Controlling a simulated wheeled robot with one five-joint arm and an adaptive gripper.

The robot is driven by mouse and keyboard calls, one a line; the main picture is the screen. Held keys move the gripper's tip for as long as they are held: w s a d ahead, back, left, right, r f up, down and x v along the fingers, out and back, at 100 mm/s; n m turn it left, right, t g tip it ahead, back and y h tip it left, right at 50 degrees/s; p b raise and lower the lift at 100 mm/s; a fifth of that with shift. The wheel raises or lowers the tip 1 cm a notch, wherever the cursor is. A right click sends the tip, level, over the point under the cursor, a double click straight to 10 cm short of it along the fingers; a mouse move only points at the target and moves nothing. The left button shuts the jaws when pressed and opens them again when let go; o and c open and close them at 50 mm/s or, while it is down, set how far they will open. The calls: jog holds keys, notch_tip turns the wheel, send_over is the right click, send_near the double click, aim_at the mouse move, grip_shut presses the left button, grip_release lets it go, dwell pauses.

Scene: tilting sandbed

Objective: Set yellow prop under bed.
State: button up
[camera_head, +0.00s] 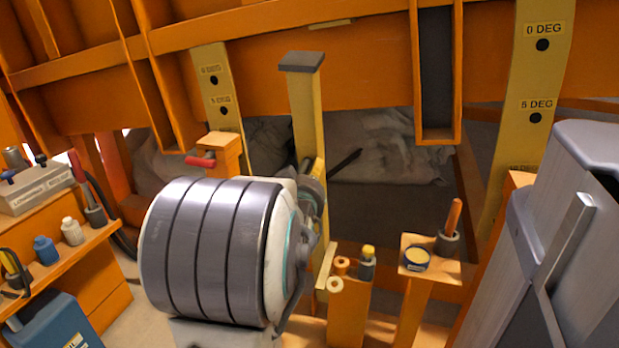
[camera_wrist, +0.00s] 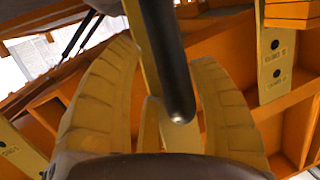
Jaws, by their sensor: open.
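The yellow prop (camera_head: 305,105) stands roughly upright in the head view, with a dark grey cap on top. Its cap overlaps the orange frame of the bed (camera_head: 370,55); I cannot tell whether they touch. My arm hides its lower part. In the wrist view, my gripper (camera_wrist: 165,95) has its two ribbed fingers spread apart. A dark round-ended rod (camera_wrist: 168,60) reaches down between them, with a yellow bar (camera_wrist: 147,60) behind it, seemingly the prop. Neither finger is clearly touching the rod. A dark rod (camera_head: 345,160) also shows beside the prop in the head view.
Yellow plates with degree marks and holes stand left (camera_head: 222,95) and right (camera_head: 538,75). A red-handled orange block (camera_head: 217,152) is left of the prop. Orange stands with a blue-and-yellow tin (camera_head: 416,259) and small parts are at front right. A shelf with bottles (camera_head: 72,232) is at left.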

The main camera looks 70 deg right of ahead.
jog(key=shift+b+v, duration=0.35)
jog(key=shift+v, duration=2.5)
jog(key=shift+f+b, duration=0.2)
jog(key=shift+b, duration=0.15)
jog(key=shift+r, duration=0.1)
send_near(305, 143)
jog(key=shift+s+d+r, duration=0.1)
jog(key=shift+d+r, duration=0.35)
jog(key=shift+d, duration=0.3)
jog(key=shift+s+d+r, duration=0.15)
jog(key=shift+d+r, duration=0.25)
jog(key=shift+d, duration=0.35)
jog(key=shift+a, duration=0.1)
jog(key=f+b+v, duration=0.1)
jog(key=v, duration=0.7)
jog(key=shift+a+f, duration=0.15)
jog(key=shift+f, duration=0.05)
jog(key=shift+b, duration=0.3)
